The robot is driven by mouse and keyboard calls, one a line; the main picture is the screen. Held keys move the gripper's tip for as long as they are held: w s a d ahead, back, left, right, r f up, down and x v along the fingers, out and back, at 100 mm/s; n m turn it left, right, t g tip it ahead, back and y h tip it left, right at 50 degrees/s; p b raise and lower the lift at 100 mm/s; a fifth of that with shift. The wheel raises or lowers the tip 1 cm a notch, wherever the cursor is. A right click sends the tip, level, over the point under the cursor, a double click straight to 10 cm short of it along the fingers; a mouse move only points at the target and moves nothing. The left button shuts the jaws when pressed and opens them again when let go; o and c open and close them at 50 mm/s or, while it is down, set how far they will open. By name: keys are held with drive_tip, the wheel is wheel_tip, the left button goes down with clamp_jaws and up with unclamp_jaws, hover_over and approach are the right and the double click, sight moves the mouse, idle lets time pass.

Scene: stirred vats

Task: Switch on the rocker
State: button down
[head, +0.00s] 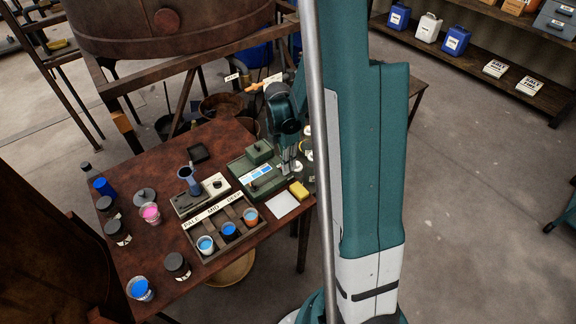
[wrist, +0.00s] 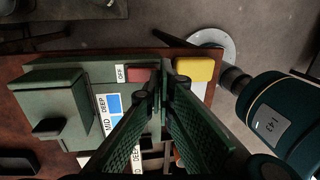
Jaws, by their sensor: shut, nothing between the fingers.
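A dark green machine (head: 246,170) stands on the rust-brown table; in the wrist view its body (wrist: 75,80) carries a blue panel and "MID" and "DEEP" labels. A red rocker (wrist: 141,74) lies beside an "OFF" label (wrist: 121,73) at the machine's edge. Which way it is tipped cannot be told. My gripper (wrist: 160,77) is shut and empty. Its fingertips are just right of the rocker in the wrist view and partly cover its right end. Contact cannot be told. In the head view my gripper (head: 287,160) is over the machine's far right end, where the rocker is not visible.
A yellow sponge (head: 299,190) and a white sheet (head: 281,205) lie right of the machine. A rack (head: 222,212) of paint cups stands in front, beside a small grey scale-like device (head: 200,195). Several jars fill the table's left side. A large vat (head: 180,25) stands behind.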

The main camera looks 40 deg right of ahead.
drive_tip(key=shift+f, duration=0.1)
drive_tip(key=shift+s+f+t+b, duration=0.2)
drive_tip(key=shift+f+t+b, duration=0.1)
drive_tip(key=shift+t, duration=0.25)
drive_tip(key=shift+s+f+t+b, duration=0.15)
drive_tip(key=shift+t+b, duration=0.15)
drive_tip(key=shift+t, duration=0.25)
drive_tip(key=shift+w, duration=0.15)
drive_tip(key=shift+w+r, duration=0.2)
drive_tip(key=shift+w, duration=0.1)
drive_tip(key=shift+w+r, duration=0.15)
drive_tip(key=shift+w, duration=0.25)
drive_tip(key=shift+r, duration=0.1)
drive_tip(key=shift+s+r+p, duration=0.2)
drive_tip(key=shift+r+p, duration=0.4)
drive_tip(key=shift+r, duration=0.5)
drive_tip(key=shift+s+r+p, duration=0.2)
drive_tip(key=shift+r+p, duration=0.35)
drive_tip(key=shift+r, duration=0.55)
wheel_tip(320, 180, up, 9)
drive_tip(key=s, duration=0.1)
drive_tip(key=shift+s+p, duration=0.3)
drive_tip(key=shift+p, duration=0.1)
